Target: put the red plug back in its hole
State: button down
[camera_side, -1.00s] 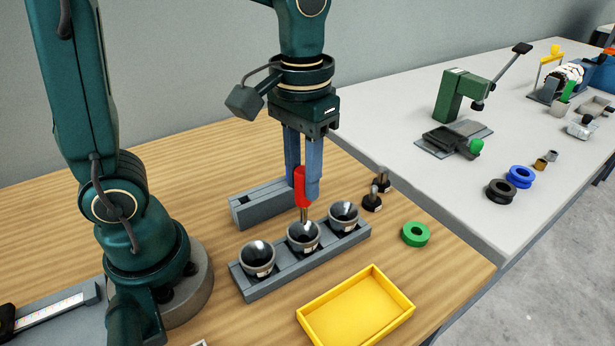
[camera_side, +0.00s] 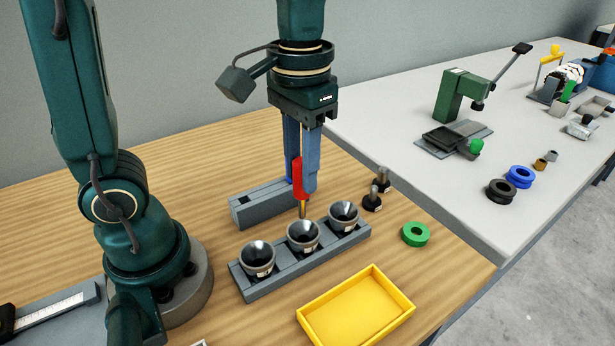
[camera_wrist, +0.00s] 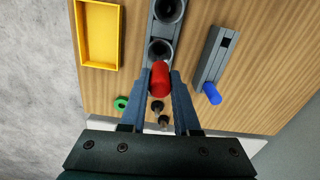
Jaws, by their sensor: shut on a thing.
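The red plug (camera_side: 298,178) is upright between the fingers of my gripper (camera_side: 304,180), which is shut on it. Its narrow metal tip points down and, in the side view, appears just above the middle cup of the rack; its exact height is unclear. The wrist view also shows the red plug (camera_wrist: 160,79) between my gripper's fingers (camera_wrist: 160,78). A long grey block (camera_side: 268,205) lies behind the rack, with a dark hole (camera_side: 243,200) near its left end. In the wrist view a blue plug (camera_wrist: 212,93) is at the block's other end.
The grey rack (camera_side: 335,249) holds three dark cups, close under the red plug. Two black-based pegs (camera_side: 372,202) and a green ring (camera_side: 415,235) stand to the right. A yellow tray (camera_side: 405,302) is in front. Wood left of the block is clear.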

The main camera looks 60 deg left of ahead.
jog(key=shift+s+a+f+m, duration=0.1)
jog(key=shift+s+a+m, duration=0.05)
jog(key=shift+a+m, duration=0.25)
jog(key=s+a+n, duration=0.2)
jog(key=s+a, duration=0.2)
jog(key=a, duration=0.8)
notch_tip(320, 180, down, 8)
jog(key=shift+d+r, duration=0.15)
jog(key=shift+r, duration=0.1)
jog(key=shift+f, duration=0.1)
jog(key=shift+f, duration=0.25)
jog(key=c, duration=0.6)
grip_release()
jog(key=shift+c, duration=0.2)
